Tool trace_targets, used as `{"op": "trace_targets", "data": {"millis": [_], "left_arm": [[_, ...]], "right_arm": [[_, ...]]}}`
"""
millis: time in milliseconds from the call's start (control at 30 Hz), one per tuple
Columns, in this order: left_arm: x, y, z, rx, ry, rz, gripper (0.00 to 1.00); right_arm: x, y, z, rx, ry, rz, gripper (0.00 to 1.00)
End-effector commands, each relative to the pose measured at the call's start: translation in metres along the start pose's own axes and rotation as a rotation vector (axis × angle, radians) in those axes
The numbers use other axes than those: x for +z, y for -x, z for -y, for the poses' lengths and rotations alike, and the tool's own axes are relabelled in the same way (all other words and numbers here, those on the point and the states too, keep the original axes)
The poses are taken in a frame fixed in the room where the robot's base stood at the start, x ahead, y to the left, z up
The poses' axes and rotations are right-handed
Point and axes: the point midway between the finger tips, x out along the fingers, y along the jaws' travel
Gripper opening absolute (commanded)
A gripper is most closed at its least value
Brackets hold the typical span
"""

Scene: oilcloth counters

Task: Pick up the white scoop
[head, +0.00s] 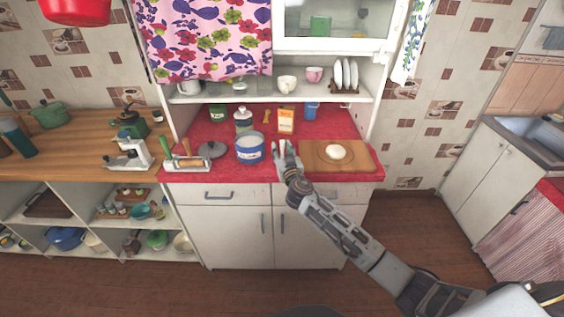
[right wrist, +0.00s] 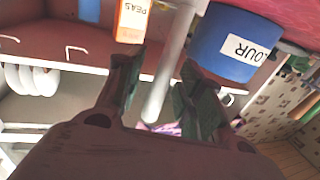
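A pale rod-like thing, which looks like the white scoop (right wrist: 173,62), shows in the right wrist view between my right gripper's fingers. It widens toward the top edge of that view, where it is cut off. My right gripper (right wrist: 162,58) is open around it, with a visible gap on the left finger's side. In the head view my right gripper (head: 287,149) is over the red counter, just right of the blue flour canister (head: 250,150). There the gripper hides most of the scoop. My left gripper is not in view.
A wooden board (head: 358,162) with a round pale thing (head: 336,152) lies right of the gripper. An orange peas box (head: 286,121) and a lidded jar (head: 243,121) stand behind. A shelf (head: 262,98) with cups is above.

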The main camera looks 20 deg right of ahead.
Motion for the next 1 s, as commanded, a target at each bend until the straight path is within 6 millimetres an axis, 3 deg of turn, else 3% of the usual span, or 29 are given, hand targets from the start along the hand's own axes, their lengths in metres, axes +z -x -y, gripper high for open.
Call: {"op": "trace_targets", "data": {"millis": [33,267,667,1000], "left_arm": [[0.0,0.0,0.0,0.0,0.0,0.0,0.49],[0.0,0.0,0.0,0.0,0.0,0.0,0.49],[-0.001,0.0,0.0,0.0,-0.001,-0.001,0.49],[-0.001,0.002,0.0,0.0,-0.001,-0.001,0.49]], "right_arm": [[0.0,0.0,0.0,0.0,0.0,0.0,0.27],[0.0,0.0,0.0,0.0,0.0,0.0,0.0],[-0.004,0.0,0.0,0.0,-0.001,-0.001,0.0],[-0.035,0.0,0.0,0.0,-0.001,-0.003,0.0]]}}
